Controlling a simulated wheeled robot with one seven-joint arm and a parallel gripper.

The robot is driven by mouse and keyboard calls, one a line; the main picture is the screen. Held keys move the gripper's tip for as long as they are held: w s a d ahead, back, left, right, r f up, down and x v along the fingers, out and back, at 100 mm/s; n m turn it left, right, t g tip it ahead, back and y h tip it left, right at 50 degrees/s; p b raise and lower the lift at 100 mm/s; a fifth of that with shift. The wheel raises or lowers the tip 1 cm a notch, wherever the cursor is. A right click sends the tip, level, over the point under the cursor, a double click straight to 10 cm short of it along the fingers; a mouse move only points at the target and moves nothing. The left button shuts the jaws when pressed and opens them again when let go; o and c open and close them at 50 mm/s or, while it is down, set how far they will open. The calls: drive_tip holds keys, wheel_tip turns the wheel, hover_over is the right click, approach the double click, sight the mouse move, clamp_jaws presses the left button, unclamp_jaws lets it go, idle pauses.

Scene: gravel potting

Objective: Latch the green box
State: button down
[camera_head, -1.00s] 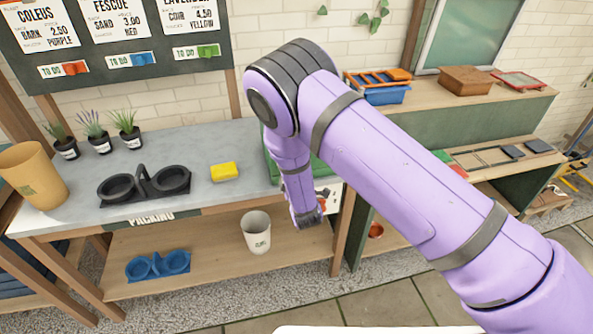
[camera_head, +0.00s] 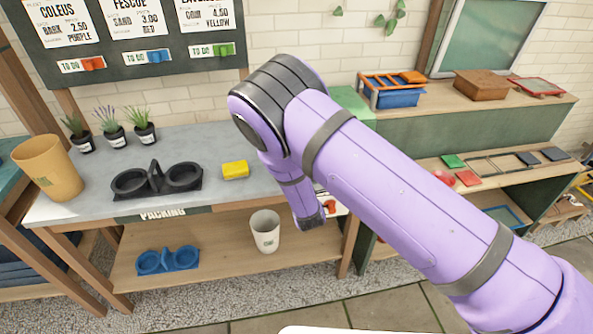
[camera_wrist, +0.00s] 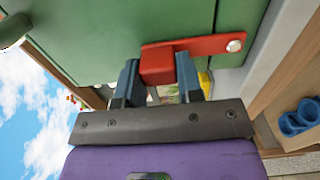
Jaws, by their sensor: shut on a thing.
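The green box (camera_wrist: 110,28) fills the top of the wrist view as a green face. A red latch bar (camera_wrist: 210,45) lies across it, fixed by a round pale screw at its right end. The bar's left end is a thick red block. My gripper (camera_wrist: 158,72) has its two dark fingers on either side of this block and is shut on it. In the head view my arm hides most of the box, and my fingertips are hidden too. A bit of red shows beside my wrist.
A yellow sponge-like block (camera_head: 235,170), a black double holder (camera_head: 157,181) and potted plants (camera_head: 113,134) stand on the grey bench (camera_head: 90,205). A white pot (camera_head: 265,231) and a blue double holder (camera_head: 167,262) are on the lower shelf.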

drive_tip(key=c, duration=0.8)
unclamp_jaws()
drive_tip(key=shift+o, duration=0.2)
drive_tip(key=shift+s, duration=0.15)
drive_tip(key=v, duration=1)
drive_tip(key=shift+s, duration=0.3)
